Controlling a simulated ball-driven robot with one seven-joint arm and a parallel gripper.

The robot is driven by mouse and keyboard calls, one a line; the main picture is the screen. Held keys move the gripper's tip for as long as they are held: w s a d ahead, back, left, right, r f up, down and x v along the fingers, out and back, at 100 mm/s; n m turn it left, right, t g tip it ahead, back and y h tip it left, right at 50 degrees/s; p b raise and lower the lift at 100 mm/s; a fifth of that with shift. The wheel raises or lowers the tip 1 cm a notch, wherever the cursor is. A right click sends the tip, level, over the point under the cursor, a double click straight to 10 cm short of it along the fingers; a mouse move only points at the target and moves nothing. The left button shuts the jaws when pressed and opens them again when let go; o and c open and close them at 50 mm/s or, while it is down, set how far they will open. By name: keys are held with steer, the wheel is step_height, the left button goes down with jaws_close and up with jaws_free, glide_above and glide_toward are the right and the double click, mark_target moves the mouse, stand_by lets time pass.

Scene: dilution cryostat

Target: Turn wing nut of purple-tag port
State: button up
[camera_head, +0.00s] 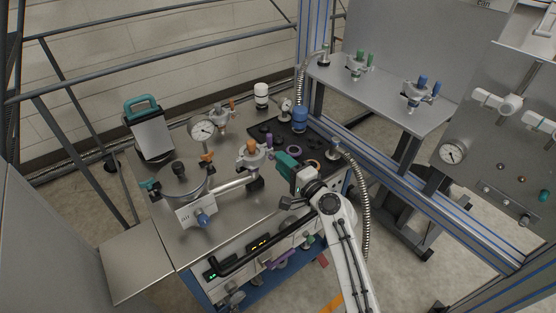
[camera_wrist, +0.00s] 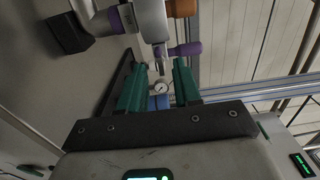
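A steel port with an orange knob (camera_head: 252,146) stands near the middle of the bench, with a small purple part (camera_head: 268,139) beside it. In the wrist view, a purple handle (camera_wrist: 187,49) on a thin metal stem points right, just beyond my fingertips. A purple band (camera_wrist: 122,18) and an orange cylinder (camera_wrist: 183,8) are on the metal body there. My gripper (camera_head: 282,157) is right of the port. In the wrist view, my gripper (camera_wrist: 160,70) has its green fingers apart with nothing held between them. Whether the right finger touches the purple handle cannot be told.
A steel vessel (camera_head: 184,184) with a pipe stands left of the port. A dial gauge (camera_head: 202,130) is behind. A black tray (camera_head: 318,146) with rings and a blue cylinder (camera_head: 300,117) lies beyond my gripper. A shelf (camera_head: 393,92) carries green and blue ports at the back right.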

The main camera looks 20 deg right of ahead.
steer(key=shift+x, duration=1.05)
steer(key=shift+c, duration=0.5)
jaws_close()
